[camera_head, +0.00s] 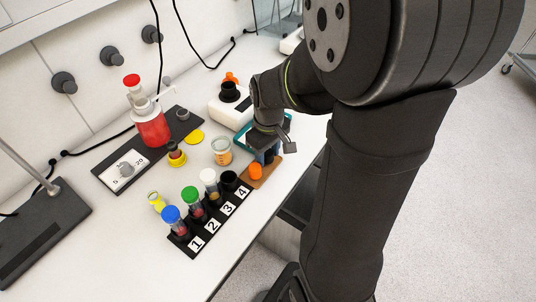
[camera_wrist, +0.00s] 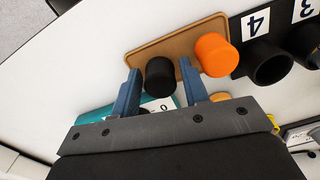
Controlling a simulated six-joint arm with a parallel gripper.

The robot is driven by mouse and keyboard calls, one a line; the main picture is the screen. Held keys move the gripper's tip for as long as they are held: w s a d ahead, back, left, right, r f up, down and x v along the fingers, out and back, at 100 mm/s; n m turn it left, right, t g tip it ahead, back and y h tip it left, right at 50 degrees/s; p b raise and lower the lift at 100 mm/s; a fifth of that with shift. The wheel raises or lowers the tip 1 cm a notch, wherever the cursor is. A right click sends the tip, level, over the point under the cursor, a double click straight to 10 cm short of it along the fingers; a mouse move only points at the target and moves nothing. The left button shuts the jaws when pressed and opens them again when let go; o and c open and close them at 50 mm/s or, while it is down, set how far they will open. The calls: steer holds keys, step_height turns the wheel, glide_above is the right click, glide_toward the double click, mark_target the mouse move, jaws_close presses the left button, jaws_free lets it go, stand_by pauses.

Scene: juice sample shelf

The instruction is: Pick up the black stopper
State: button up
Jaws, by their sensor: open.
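The black stopper (camera_wrist: 159,76) stands on a small brown tray (camera_wrist: 150,49), beside an orange stopper (camera_wrist: 212,55), in the wrist view. My gripper (camera_wrist: 157,80) is open, with its two blue fingers on either side of the black stopper. I cannot tell whether they touch it. In the head view my gripper (camera_head: 266,153) is over the far end of the brown tray (camera_head: 268,177), and it largely hides the black stopper there. The orange stopper (camera_head: 256,171) is in plain view.
A black rack (camera_head: 193,243) numbered 1 to 4 holds capped tubes beside the tray. Its holder at 4 (camera_head: 229,179) looks empty. A teal-edged device (camera_head: 241,137), a beaker (camera_head: 221,151) and a red bottle (camera_head: 153,128) stand behind. The table's front edge is close.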

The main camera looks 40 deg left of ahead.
steer(key=shift+c, duration=0.2)
steer(key=c, duration=0.7)
steer(key=shift+r, duration=0.15)
